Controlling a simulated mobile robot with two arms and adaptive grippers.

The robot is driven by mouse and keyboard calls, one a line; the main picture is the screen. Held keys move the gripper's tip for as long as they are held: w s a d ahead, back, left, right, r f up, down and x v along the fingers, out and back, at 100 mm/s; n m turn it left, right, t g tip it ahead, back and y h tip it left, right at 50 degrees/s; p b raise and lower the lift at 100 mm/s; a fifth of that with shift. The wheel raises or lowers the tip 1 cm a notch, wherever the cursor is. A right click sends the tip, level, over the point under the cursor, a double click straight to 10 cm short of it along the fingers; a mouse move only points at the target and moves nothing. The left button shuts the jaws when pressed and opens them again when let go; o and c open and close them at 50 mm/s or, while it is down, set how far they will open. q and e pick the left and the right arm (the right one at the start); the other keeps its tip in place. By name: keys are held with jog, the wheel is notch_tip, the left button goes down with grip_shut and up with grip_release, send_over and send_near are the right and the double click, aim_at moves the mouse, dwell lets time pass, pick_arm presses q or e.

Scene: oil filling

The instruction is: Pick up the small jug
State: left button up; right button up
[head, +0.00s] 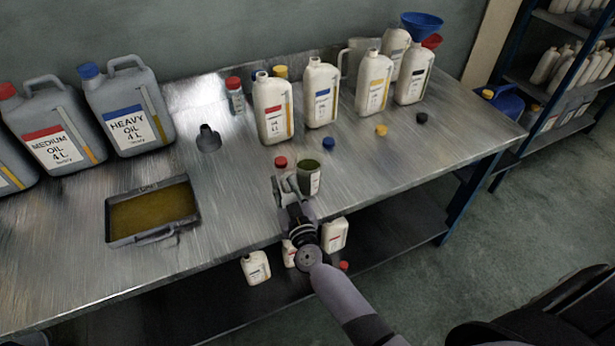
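The small jug (308,180) stands upright near the front edge of the metal workbench, with a white label on its side and a dark green inside. My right gripper (285,186) reaches in from the front and is right at the jug's left side, where a handle could be. The fingers are small and overlap there, so I cannot tell whether they are apart or closed on the jug. My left gripper is not in view.
A red cap (281,162) lies just behind the gripper, and a blue cap (328,144) behind the jug. White oil bottles (273,112) stand in a row farther back. An oil-filled tray (150,208) sits left.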

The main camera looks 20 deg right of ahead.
grip_shut()
jog(key=shift+w+r, duration=0.1)
dwell(0.7)
